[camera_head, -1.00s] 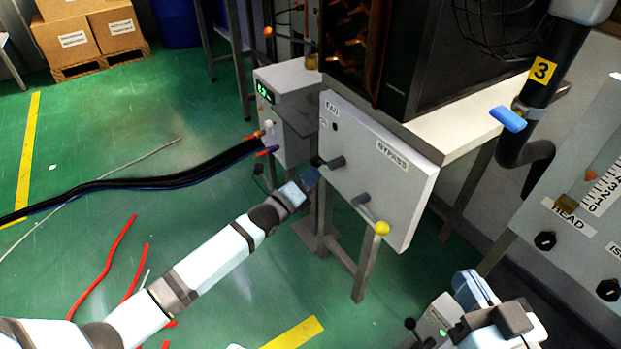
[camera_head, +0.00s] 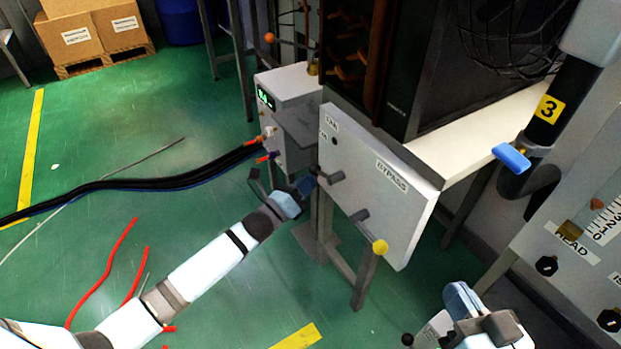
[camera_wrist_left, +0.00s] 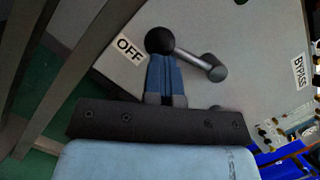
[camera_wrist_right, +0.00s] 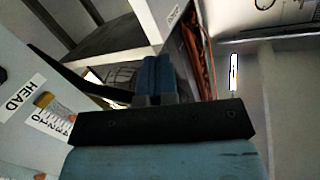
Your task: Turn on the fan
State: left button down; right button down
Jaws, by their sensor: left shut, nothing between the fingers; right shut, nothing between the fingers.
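The grey control panel (camera_head: 375,205) under the table carries a FAN label (camera_head: 332,126) at its upper left. Below that label is the fan lever (camera_head: 336,177) with a black ball knob (camera_head: 314,170), pointing left. In the left wrist view the black knob (camera_wrist_left: 160,40) is beside an OFF label (camera_wrist_left: 130,47). My left gripper (camera_head: 308,184) is shut and empty; its fingertips (camera_wrist_left: 164,58) are right at the knob's underside, seemingly touching it. My right gripper (camera_head: 458,292) is shut and empty, apart from the panel at lower right; its fingers also show in the right wrist view (camera_wrist_right: 156,62).
A second lever with a yellow knob (camera_head: 380,247) sits lower on the panel, under the BYPASS label (camera_head: 392,175). A box with a green display (camera_head: 266,97) and thick black cables (camera_head: 150,183) are at left. A blue-handled pipe (camera_head: 511,157) and HEAD board (camera_head: 565,245) are at right.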

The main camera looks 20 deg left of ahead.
pick_arm(q)
notch_tip(320, 180, up, 6)
jog(key=a+m+g+h, duration=0.1)
jog(key=m+h, duration=0.2)
jog(key=m, duration=0.5)
jog(key=shift+w+m+h+b, duration=0.3)
jog(key=shift+w+b, duration=0.1)
jog(key=shift+w, duration=0.05)
pick_arm(e)
jog(key=shift+w+f, duration=0.15)
jog(key=shift+w, duration=0.2)
pick_arm(q)
jog(key=shift+f, duration=0.1)
pick_arm(e)
jog(key=shift+r, duration=0.2)
